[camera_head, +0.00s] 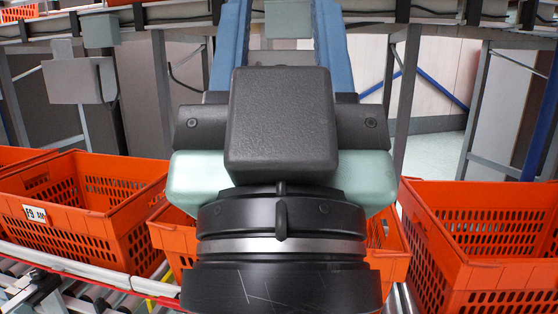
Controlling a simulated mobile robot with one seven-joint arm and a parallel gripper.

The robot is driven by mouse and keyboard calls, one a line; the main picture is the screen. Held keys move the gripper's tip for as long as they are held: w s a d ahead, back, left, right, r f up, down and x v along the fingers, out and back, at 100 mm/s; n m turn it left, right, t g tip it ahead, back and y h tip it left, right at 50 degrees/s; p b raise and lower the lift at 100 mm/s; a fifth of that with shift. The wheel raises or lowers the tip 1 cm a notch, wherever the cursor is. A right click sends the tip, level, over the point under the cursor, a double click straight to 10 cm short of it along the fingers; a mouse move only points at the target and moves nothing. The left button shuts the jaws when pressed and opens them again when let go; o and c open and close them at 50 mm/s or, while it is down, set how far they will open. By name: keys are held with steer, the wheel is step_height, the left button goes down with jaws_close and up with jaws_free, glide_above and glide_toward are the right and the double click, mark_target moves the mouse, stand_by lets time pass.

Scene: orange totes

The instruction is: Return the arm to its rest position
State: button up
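My gripper (281,30) points away from me at the top middle of the head view. Its two long blue fingers are spread apart with a clear gap between them, and only background shows in the gap. The fingers run out of the top edge, so their tips are hidden. The black wrist of my arm (281,245) fills the lower middle, with a dark box and pale green housing above it. I see nothing held between the visible parts of the fingers.
An orange tote (128,222) with a white label stands at left on a roller conveyor (75,268). Another tote (160,240) sits partly hidden behind my wrist. A third tote (440,262) stands at right. Metal frames and a raised conveyor (440,28) stand behind.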

step_height(320, 180, up, 35)
steer(key=p, duration=3.3)
steer(key=shift+a, duration=0.15)
steer(key=shift+w+a, duration=0.1)
steer(key=shift+a, duration=0.05)
